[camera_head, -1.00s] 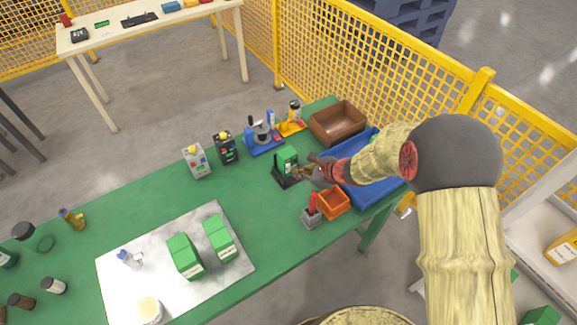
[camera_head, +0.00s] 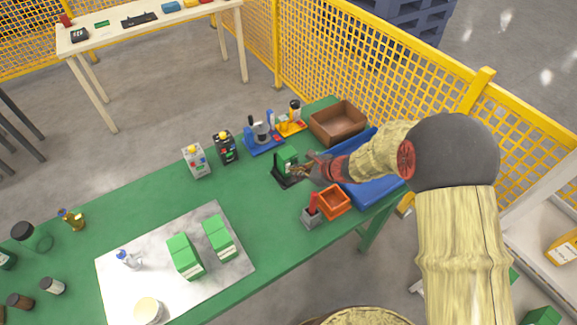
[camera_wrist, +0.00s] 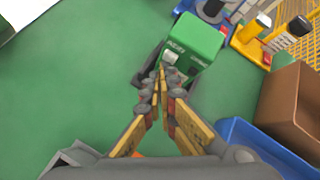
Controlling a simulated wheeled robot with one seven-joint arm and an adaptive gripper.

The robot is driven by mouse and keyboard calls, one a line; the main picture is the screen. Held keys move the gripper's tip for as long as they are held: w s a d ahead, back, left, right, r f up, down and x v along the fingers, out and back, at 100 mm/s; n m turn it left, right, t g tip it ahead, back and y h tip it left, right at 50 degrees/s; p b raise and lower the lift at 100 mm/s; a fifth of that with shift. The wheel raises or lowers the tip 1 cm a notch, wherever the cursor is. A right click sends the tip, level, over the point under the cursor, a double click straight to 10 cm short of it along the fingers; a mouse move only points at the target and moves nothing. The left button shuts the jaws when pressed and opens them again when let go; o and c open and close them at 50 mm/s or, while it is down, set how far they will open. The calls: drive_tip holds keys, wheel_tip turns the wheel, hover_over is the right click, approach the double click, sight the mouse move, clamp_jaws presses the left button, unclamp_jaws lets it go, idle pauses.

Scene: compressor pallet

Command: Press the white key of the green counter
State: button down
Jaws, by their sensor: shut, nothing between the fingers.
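The green counter (camera_head: 287,155) stands on a dark base on the green table. In the wrist view the green counter (camera_wrist: 196,38) is just beyond my fingertips, with a small white key (camera_wrist: 172,57) on its near face. My gripper (camera_head: 299,171) reaches in from the right. In the wrist view my gripper (camera_wrist: 159,72) is shut and empty, its tips close to the white key's lower left. I cannot tell whether they touch the counter. The tips hide part of the counter's lower face and base.
A blue tray (camera_head: 378,193) lies under my arm, with a brown box (camera_head: 338,122) behind it. An orange bin (camera_head: 334,202) and a grey block with a red lever (camera_head: 312,212) stand nearer. A blue device (camera_head: 263,138) stands behind the counter. The table's middle is clear.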

drive_tip(key=shift+w+a, duration=0.25)
drive_tip(key=shift+w, duration=0.15)
idle(0.5)
drive_tip(key=shift+s, duration=0.1)
idle(0.3)
drive_tip(key=shift+s+d+b, duration=0.4)
drive_tip(key=shift+s+d, duration=0.05)
drive_tip(key=shift+s, duration=0.2)
drive_tip(key=shift+d, duration=0.1)
drive_tip(key=shift+s+d+b, duration=0.2)
drive_tip(key=shift+s+d, duration=0.5)
drive_tip(key=shift+s, duration=0.35)
drive_tip(key=shift+s+d+b, duration=0.2)
drive_tip(key=shift+s+d, duration=0.45)
drive_tip(key=shift+s, duration=0.35)
